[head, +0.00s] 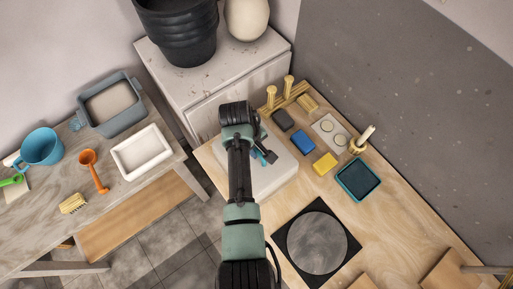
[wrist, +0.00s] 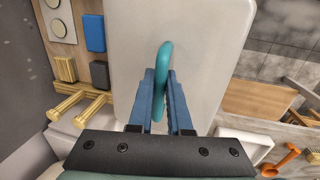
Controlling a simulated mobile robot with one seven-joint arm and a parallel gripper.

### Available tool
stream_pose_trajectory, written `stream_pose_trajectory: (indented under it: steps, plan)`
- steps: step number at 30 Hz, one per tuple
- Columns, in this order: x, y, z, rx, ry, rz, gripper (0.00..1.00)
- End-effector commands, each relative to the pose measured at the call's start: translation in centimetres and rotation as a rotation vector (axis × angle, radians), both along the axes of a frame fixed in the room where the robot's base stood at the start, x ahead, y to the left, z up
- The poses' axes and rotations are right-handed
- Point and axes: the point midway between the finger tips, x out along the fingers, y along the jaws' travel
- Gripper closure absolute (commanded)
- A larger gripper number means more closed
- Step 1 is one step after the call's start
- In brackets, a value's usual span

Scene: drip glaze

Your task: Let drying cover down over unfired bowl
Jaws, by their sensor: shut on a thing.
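I cannot tell whether the cover's lower edge touches the table. The unfired bowl is not visible in either view.
Blue (head: 303,141) and yellow (head: 325,163) blocks, a teal tray (head: 358,180) and wooden pegs (head: 288,84) stand close right of and behind the cover. A grey disc (head: 317,241) lies in front. A cabinet (head: 205,85) stands behind, a cluttered bench (head: 110,195) left.

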Motion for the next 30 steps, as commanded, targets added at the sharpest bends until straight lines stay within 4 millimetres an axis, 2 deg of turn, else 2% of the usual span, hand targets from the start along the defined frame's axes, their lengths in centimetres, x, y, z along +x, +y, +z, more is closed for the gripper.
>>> stream_pose_trajectory:
  steps: [21, 27, 28, 30]
  plan:
    - [0.1, 0.0, -1.4, 0.0, -0.002, -0.001, 1.0]
    - [0.1, 0.0, -1.3, 0.0, -0.002, -0.001, 1.0]
    - [0.1, 0.0, -1.3, 0.0, -0.002, -0.001, 0.78]
    - [0.1, 0.0, -1.3, 0.0, -0.002, -0.001, 0.66]
